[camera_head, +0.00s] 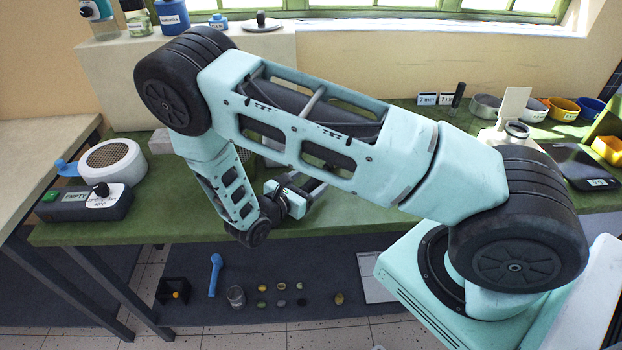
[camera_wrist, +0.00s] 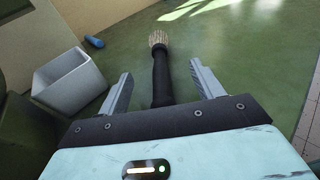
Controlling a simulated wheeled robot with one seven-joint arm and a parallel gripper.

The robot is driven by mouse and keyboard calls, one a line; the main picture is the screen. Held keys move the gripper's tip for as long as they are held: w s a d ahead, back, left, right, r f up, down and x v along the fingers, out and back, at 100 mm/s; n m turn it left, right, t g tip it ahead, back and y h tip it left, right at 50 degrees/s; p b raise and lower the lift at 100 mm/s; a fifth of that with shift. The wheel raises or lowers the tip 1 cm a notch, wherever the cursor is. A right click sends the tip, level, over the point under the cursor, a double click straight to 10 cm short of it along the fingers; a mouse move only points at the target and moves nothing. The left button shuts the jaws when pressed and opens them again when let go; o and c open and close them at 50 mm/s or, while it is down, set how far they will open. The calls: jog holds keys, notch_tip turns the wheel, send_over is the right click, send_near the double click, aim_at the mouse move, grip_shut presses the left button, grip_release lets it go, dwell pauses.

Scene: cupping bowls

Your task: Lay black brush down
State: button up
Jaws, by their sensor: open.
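The black brush (camera_wrist: 161,78) has a dark handle and pale bristles. In the wrist view it lies on the green tabletop (camera_wrist: 235,60), bristles pointing away from me. My gripper (camera_wrist: 160,75) is open, with one finger on each side of the handle and a visible gap on both sides. The near end of the handle is hidden behind the gripper body. In the head view my arm covers the brush and most of the gripper, low over the green table (camera_head: 190,225).
A white bin (camera_wrist: 72,82) stands left of the gripper, with a small blue object (camera_wrist: 94,41) beyond it. A black box (camera_head: 85,203) and a round white device (camera_head: 113,162) stand on the table's left. Bowls (camera_head: 563,108) and a dark scale (camera_head: 578,166) stand at the right.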

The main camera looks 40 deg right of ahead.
jog(key=shift+s+a+f, duration=0.1)
jog(key=shift+s+a, duration=0.1)
jog(key=shift+a, duration=0.7)
jog(key=shift+s+a+f, duration=0.1)
jog(key=shift+s+a, duration=0.1)
jog(key=shift+a, duration=0.7)
jog(key=shift+a+r, duration=0.25)
jog(key=shift+v, duration=3.45)
jog(key=s+a+r+m+g+y, duration=0.2)
jog(key=s+a+r+m+y, duration=0.4)
jog(key=s+r+y, duration=0.2)
jog(key=s+a+r+m+g+y, duration=0.2)
jog(key=s+a+r+m+y, duration=0.3)
jog(key=s+r+y, duration=0.3)
jog(key=s+r+m, duration=0.1)
jog(key=s+r, duration=0.3)
jog(key=s, duration=0.1)
jog(key=shift+a+r+m, duration=0.4)
